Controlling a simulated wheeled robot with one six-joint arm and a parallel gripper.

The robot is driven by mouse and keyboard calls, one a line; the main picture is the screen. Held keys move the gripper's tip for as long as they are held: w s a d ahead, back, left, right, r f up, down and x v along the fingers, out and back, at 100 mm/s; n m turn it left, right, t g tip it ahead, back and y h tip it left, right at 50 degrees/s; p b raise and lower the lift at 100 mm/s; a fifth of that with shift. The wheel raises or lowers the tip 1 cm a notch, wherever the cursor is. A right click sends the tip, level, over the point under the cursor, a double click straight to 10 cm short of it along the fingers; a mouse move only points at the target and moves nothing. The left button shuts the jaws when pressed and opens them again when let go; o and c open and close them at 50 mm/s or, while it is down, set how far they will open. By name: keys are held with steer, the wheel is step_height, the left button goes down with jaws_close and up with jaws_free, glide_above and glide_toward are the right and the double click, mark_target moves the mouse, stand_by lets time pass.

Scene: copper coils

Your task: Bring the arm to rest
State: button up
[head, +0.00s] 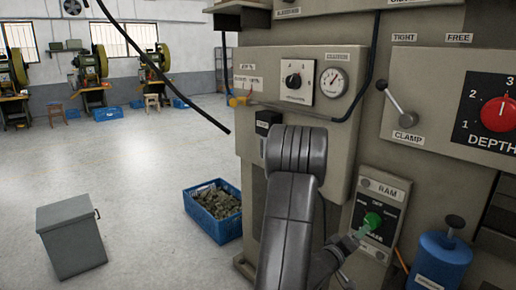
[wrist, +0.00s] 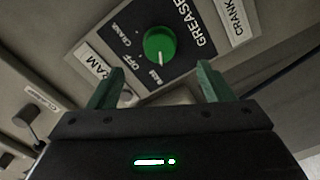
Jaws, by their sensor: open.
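My gripper (wrist: 158,88) is open, with its two green fingers apart and nothing between them. In the wrist view the green knob (wrist: 159,44) on a dark dial plate is just beyond the fingertips. Its white mark points down in the picture, towards a small word that looks like RAM. In the head view my arm reaches down in front of the machine and bends right, and my gripper (head: 360,233) is close to the green knob (head: 373,220). I cannot tell whether they touch.
The grey machine (head: 400,165) stands close, with a clamp lever (head: 399,105), a red depth knob (head: 499,114) and a gauge (head: 334,81). A blue canister (head: 440,262) is lower right.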

steer(key=x, duration=1)
steer(key=shift+s+p, duration=0.1)
steer(key=shift+p, duration=0.3)
steer(key=shift+a+m, duration=0.15)
steer(key=shift+m, duration=0.75)
steer(key=m, duration=0.3)
steer(key=shift+m, duration=0.4)
steer(key=m+p, duration=0.1)
steer(key=m, duration=0.5)
steer(key=shift+a, duration=0.1)
glide_toward(369, 224)
steer(key=shift+w+d+f+m+b, duration=0.1)
steer(key=shift+w+d+m+b, duration=0.15)
steer(key=shift+d+m+b, duration=0.1)
